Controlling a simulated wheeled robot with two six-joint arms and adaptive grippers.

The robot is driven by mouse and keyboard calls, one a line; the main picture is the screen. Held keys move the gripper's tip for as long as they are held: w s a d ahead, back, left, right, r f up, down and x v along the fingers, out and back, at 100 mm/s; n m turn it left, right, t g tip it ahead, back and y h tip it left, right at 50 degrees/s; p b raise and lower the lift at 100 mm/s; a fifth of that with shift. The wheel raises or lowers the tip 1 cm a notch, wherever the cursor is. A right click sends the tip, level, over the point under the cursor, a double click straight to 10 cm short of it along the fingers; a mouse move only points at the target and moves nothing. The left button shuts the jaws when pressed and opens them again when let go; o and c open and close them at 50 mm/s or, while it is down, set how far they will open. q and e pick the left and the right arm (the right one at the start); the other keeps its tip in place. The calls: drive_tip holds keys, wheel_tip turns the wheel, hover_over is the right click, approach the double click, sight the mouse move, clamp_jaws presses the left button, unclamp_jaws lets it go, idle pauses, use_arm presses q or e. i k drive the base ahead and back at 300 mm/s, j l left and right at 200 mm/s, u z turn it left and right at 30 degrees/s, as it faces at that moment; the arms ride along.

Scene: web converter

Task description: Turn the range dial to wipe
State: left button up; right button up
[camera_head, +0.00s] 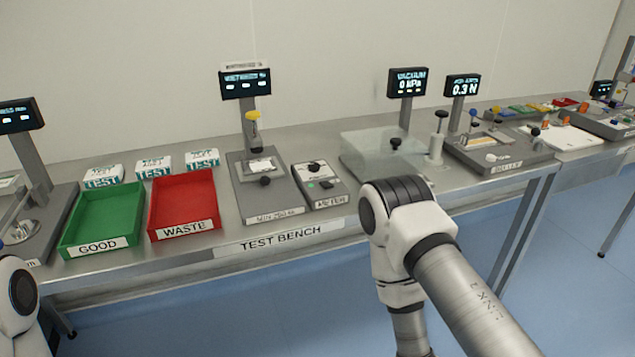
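A small grey box labelled METER (322,188) stands on the test bench (282,238), right of the wetness station (262,190).
A green GOOD tray (98,243) and a red WASTE tray (184,228) stand left of the wetness station. Several TEST packs lie behind them. A clear-covered vacuum station (352,148) stands right of the meter. The bench's front strip is mostly bare.

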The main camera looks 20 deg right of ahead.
sight(314, 168)
drive_tip(key=i+j+z, duration=0.1)
drive_tip(key=i+z, duration=0.2)
drive_tip(key=z, duration=0.2)
drive_tip(key=i+j+z, duration=0.2)
drive_tip(key=z, duration=0.3)
drive_tip(key=i, duration=0.1)
